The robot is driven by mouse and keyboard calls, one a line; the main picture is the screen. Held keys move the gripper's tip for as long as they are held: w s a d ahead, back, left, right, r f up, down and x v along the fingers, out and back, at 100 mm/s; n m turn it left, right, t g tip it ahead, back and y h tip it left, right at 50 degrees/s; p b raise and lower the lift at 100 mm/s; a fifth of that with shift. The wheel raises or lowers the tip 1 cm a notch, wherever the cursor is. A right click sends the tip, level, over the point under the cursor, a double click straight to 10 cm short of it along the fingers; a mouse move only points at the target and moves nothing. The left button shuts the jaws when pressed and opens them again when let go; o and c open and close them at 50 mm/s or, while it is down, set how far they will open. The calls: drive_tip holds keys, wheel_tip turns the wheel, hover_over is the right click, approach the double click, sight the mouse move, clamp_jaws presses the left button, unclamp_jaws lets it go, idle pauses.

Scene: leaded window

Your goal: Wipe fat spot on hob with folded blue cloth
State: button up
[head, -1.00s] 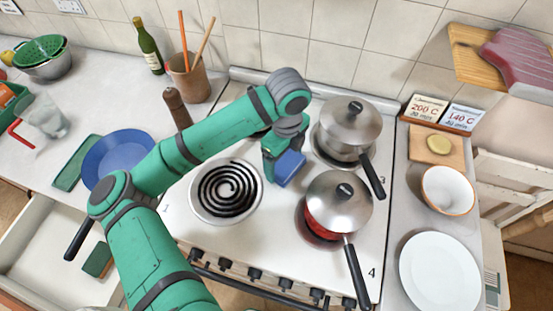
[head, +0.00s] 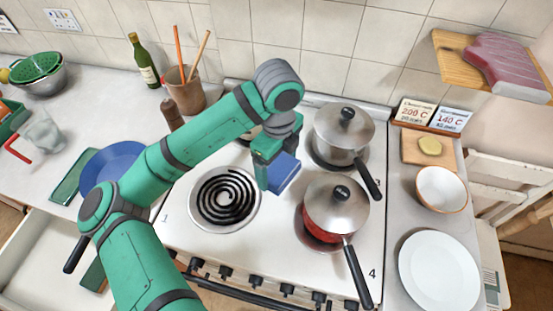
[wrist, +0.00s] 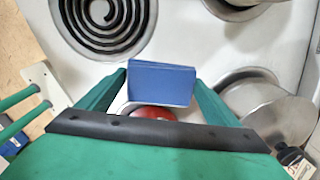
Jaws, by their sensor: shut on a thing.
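My gripper (head: 269,176) is shut on the folded blue cloth (head: 284,174), over the middle of the white hob (head: 262,232), between the spiral ring and the pans. In the wrist view the cloth (wrist: 162,83) sits between the two green fingers as a flat-faced block. I cannot tell whether it touches the hob. No fat spot can be made out; the arm, gripper and cloth hide part of the hob's middle.
A bare black spiral ring (head: 226,198) lies left of the gripper. A steel lidded pot (head: 342,132) and a red lidded pan (head: 335,207) stand close on the right, handles pointing towards the front right. A blue plate (head: 112,165) lies on the left counter.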

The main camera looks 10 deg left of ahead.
drive_tip(key=shift+r, duration=1.05)
drive_tip(key=shift+d, duration=0.1)
